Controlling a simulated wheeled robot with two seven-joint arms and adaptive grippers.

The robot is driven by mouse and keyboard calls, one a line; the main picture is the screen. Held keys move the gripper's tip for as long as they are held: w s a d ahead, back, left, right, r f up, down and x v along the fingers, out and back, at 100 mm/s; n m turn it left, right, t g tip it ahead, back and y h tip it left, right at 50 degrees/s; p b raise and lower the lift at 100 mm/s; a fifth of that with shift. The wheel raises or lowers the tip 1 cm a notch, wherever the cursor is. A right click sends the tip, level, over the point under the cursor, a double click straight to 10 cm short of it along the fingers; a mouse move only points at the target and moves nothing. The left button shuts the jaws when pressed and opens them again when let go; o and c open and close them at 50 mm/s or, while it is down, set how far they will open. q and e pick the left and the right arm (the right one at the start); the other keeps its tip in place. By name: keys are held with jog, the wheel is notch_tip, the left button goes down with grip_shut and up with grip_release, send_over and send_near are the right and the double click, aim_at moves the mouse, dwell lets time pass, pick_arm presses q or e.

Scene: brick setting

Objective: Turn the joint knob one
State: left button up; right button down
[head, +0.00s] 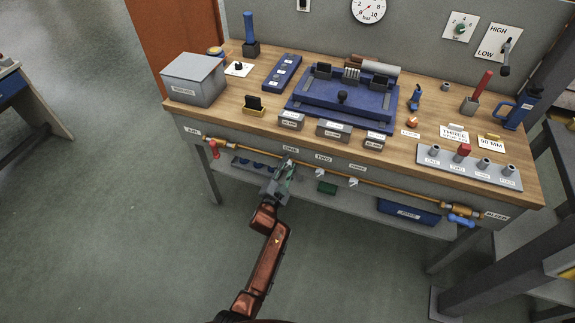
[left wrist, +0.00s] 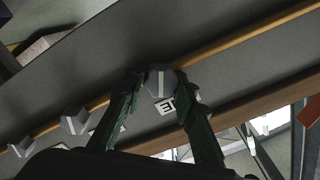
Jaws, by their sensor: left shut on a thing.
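A copper pipe (head: 398,187) runs along the front of the workbench below labels ONE (head: 290,150), TWO (head: 323,158) and a third. My left gripper (head: 286,168) reaches up to the pipe just under the ONE label and hides the knob there. In the left wrist view, a grey knob with a white stripe (left wrist: 160,80) sits between the tips of my left gripper (left wrist: 158,84), which is shut on it. The label beside it is partly covered by a finger. Two similar knobs (left wrist: 73,122) (left wrist: 22,147) stand farther left along the pipe. My right gripper is not in view.
A red valve handle (head: 214,149) is at the pipe's left end and a blue one (head: 461,220) at its right end. A lower shelf holds a blue bin (head: 408,211). Several labelled blocks and a blue fixture (head: 340,105) stand on the workbench. The floor at left is clear.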

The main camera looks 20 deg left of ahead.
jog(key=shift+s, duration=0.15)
pick_arm(q)
jog(key=o, duration=1.2)
jog(key=shift+c, duration=0.2)
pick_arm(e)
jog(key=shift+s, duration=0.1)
pick_arm(q)
jog(key=s, duration=1.2)
jog(key=shift+a, duration=0.2)
jog(key=shift+f, duration=0.1)
